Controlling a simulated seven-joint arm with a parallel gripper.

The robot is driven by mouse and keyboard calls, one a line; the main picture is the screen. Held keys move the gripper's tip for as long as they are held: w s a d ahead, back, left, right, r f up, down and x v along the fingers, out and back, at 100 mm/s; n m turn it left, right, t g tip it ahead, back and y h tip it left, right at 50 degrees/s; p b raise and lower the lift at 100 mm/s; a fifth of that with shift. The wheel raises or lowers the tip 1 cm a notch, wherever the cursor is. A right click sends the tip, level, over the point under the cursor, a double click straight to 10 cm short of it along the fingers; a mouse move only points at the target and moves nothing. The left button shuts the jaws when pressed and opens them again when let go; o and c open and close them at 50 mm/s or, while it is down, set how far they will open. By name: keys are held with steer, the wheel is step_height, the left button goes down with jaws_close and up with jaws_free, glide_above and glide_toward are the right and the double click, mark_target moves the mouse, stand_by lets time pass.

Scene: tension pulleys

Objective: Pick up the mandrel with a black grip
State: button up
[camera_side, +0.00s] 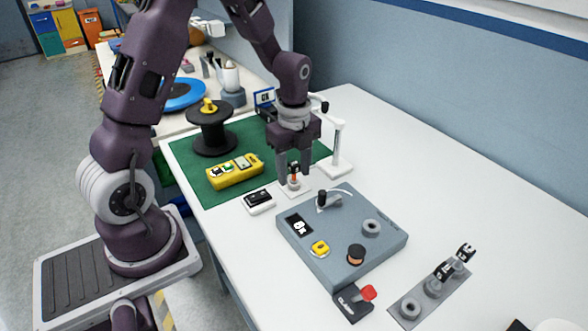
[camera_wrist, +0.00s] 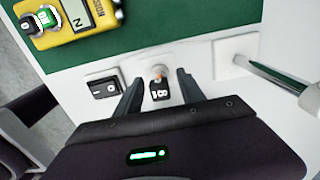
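A small mandrel with a black grip (camera_wrist: 159,91) bearing white marks stands on a small white base; an orange part shows beside the grip. In the side view this mandrel (camera_side: 294,170) is partly hidden between my fingers. My gripper (camera_side: 294,180) points down over it. In the wrist view my gripper (camera_wrist: 160,78) is open, with one finger on each side of the mandrel and a gap on both sides. Two more black-topped pieces, the nearer one (camera_side: 444,270) and the farther one (camera_side: 465,252), stand on a grey rack (camera_side: 407,291) at the lower right.
A white switch box (camera_side: 259,201) is to the left. A yellow meter (camera_side: 235,172) and black spool (camera_side: 210,130) sit on the green mat. A white stand (camera_side: 338,150) rises just right of my gripper.

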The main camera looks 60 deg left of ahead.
mark_target(294, 163)
jaws_close()
step_height(294, 163, up, 10)
steer(key=shift+r, duration=0.1)
stand_by(0.4)
steer(key=shift+r, duration=2.45)
